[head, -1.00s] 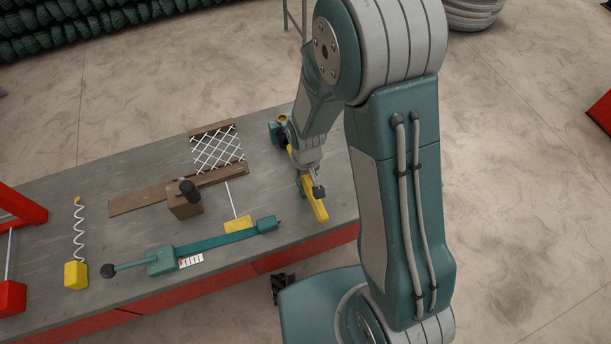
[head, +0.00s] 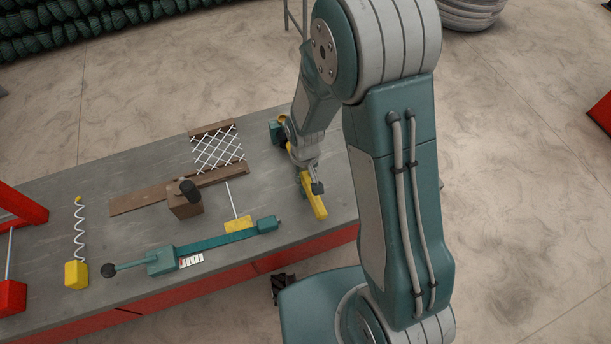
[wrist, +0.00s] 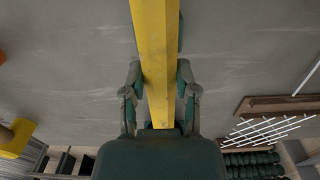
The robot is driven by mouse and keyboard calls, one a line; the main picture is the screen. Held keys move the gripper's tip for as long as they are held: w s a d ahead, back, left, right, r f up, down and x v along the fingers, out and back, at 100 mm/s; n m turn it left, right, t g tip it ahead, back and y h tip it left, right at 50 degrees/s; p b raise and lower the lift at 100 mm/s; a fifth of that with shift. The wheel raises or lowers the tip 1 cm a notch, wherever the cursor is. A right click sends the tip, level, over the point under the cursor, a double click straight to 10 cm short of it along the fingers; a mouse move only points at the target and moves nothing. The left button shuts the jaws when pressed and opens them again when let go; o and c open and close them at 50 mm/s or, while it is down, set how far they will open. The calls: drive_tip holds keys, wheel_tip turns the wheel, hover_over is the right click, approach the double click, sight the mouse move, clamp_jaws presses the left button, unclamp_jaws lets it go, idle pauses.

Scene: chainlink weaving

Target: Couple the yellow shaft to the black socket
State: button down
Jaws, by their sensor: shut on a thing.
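A long yellow bar, which I take as the yellow shaft (head: 314,201), is near the right end of the grey bench in the head view. My gripper (head: 311,187) is shut on it. In the wrist view, the shaft (wrist: 155,35) runs lengthwise between the two dark green fingers of my gripper (wrist: 160,78), one on each side. I cannot tell if the shaft touches the bench. A teal block with a yellow ring and a dark part (head: 278,131) stands behind my wrist, partly hidden. I cannot tell if that dark part is the black socket.
The grey bench (head: 70,230) holds a white mesh between brown bars (head: 218,148), a brown block with a dark knob (head: 186,205), a teal lever tool (head: 215,243), a yellow block with a rod (head: 239,224) and a yellow block with a spring (head: 76,274). The bench top left of my gripper is partly clear.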

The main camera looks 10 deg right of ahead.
drive_tip(key=shift+w, duration=0.25)
drive_tip(key=shift+w+a, duration=0.1)
drive_tip(key=shift+w, duration=0.2)
drive_tip(key=shift+w+a, duration=0.1)
drive_tip(key=shift+w, duration=0.5)
drive_tip(key=shift+w, duration=0.3)
drive_tip(key=shift+w+a, duration=0.1)
drive_tip(key=shift+w, duration=0.2)
drive_tip(key=shift+c, duration=1.5)
unclamp_jaws()
